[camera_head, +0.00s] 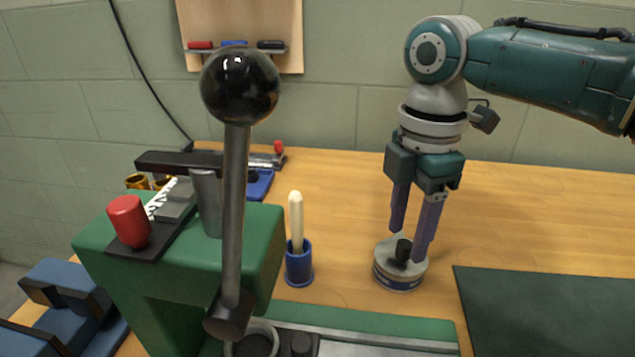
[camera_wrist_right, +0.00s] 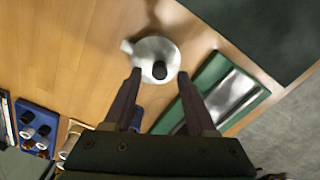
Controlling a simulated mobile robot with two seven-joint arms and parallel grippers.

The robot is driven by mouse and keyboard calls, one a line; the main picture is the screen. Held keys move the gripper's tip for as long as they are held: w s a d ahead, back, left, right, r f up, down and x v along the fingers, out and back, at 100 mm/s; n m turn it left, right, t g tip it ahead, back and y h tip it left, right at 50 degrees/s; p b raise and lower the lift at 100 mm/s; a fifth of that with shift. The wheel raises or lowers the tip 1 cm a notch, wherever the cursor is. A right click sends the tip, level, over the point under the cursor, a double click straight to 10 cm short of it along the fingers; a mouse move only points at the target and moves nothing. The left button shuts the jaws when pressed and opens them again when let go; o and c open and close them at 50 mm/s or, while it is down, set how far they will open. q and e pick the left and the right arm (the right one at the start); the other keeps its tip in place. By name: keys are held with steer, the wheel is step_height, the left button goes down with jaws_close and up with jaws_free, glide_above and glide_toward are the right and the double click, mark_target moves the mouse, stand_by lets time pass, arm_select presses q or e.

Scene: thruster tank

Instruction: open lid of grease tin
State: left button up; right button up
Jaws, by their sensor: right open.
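The grease tin (camera_head: 398,280) is a short round tin with a blue band, standing on the wooden table right of the middle. Its pale lid (camera_head: 384,252) is on it, with a black knob (camera_head: 403,250) on top. My right gripper (camera_head: 409,241) points down at the lid from above, with its two purple fingers apart around the knob's height. In the right wrist view the lid (camera_wrist_right: 148,48) and knob (camera_wrist_right: 159,70) show between the fingertips (camera_wrist_right: 160,77), with space on both sides. The fingers do not visibly grip it. My left gripper is not in view.
A green press (camera_head: 180,275) with a tall black-ball lever (camera_head: 236,180) stands at the left front. A blue cup (camera_head: 299,265) holding a pale-handled tool is left of the tin. A dark mat (camera_head: 550,310) lies to the right. The table behind the tin is clear.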

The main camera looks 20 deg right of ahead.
steer(key=shift+f, duration=0.7)
jaws_close()
steer(key=shift+r, duration=0.1)
stand_by(0.9)
